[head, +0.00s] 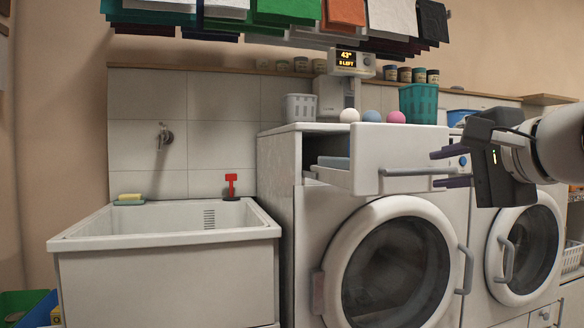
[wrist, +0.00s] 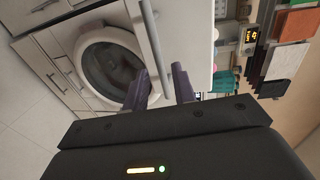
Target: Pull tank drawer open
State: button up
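The tank drawer (head: 395,150) has a white front with a grey bar handle (head: 405,172), at the upper part of the left washing machine. It stands out from the machine, with part of its inside visible at the left. My gripper (head: 448,168) is at the right end of the handle, its dark fingers apart, one above and one below the bar's level. In the wrist view, the handle (wrist: 152,35) runs down between the two purple-grey fingers of my gripper (wrist: 160,80), with gaps visible on both sides. Whether a finger touches the bar is unclear.
The left machine's round door (head: 395,265) is below the drawer; a second machine (head: 525,250) is to the right. Balls (head: 372,116) and a teal basket (head: 418,103) stand above the drawer. A white sink (head: 165,235) is at left. Clothes (head: 285,10) hang overhead.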

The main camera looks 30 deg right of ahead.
jog(key=v, duration=0.3)
dwell(0.5)
jog(key=w+a+f+n+g+y, duration=0.2)
jog(key=w+a+f+n, duration=0.3)
jog(key=f, duration=0.4)
jog(key=w+a+f+n+g+y, duration=0.25)
jog(key=w+a+f, duration=0.4)
jog(key=f, duration=0.35)
jog(key=s+a+f+n+g+p, duration=0.2)
jog(key=a+f+n, duration=0.4)
jog(key=f, duration=0.4)
jog(key=s+a+f+n+g+p, duration=0.1)
jog(key=s+a+f+n+g, duration=0.1)
jog(key=a+f+n, duration=0.5)
notch_tip(320, 180, down, 3)
jog(key=a+g, duration=0.1)
jog(key=a, duration=0.1)
jog(key=shift+s+a+h+p, duration=0.35)
jog(key=shift+p, duration=0.05)
